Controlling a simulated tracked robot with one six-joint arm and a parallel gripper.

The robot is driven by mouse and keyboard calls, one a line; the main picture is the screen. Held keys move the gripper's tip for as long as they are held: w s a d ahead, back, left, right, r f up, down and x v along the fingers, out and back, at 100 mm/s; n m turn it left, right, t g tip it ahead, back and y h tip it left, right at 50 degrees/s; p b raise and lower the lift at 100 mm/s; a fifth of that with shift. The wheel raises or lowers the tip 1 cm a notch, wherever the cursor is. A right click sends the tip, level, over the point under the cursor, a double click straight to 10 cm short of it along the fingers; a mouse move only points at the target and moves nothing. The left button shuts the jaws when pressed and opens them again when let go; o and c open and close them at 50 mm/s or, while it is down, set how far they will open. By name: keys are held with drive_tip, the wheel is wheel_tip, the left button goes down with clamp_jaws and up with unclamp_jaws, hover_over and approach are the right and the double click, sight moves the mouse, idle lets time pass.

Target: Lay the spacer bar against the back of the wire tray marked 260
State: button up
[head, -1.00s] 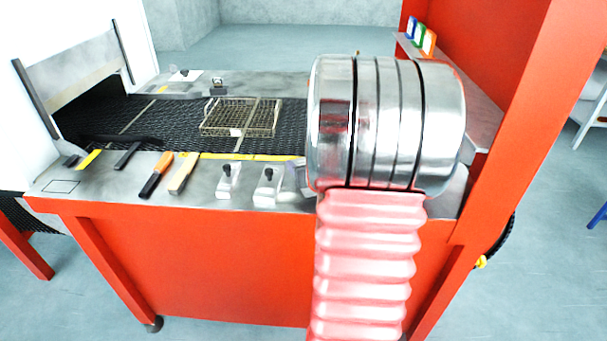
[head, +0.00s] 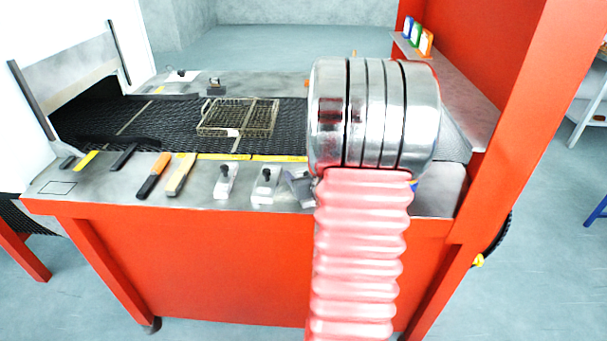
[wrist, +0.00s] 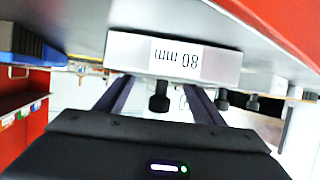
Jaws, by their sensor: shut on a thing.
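The wrist view shows a pale spacer bar (wrist: 205,58) with an upside-down "80 mm" label and a black knob (wrist: 160,96). My gripper (wrist: 158,84) is shut, one finger on each side of the knob; the exact contact is hard to see. In the head view my arm's metal wrist hides my gripper. Two wire trays, left (head: 216,115) and right (head: 262,112), stand side by side on the dark mesh belt, left of my arm. A pale tag shows at their front, but its number is unreadable.
Two pale blocks with black knobs, one (head: 226,181) and another (head: 265,186), stand on the front ledge. An orange-handled tool (head: 155,174) and a yellow-handled tool (head: 180,175) lie left of them. The red frame (head: 495,140) stands at the right. The belt left of the trays has free room.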

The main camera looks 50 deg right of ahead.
drive_tip(key=o, duration=1.4)
drive_tip(key=shift+f, duration=0.1)
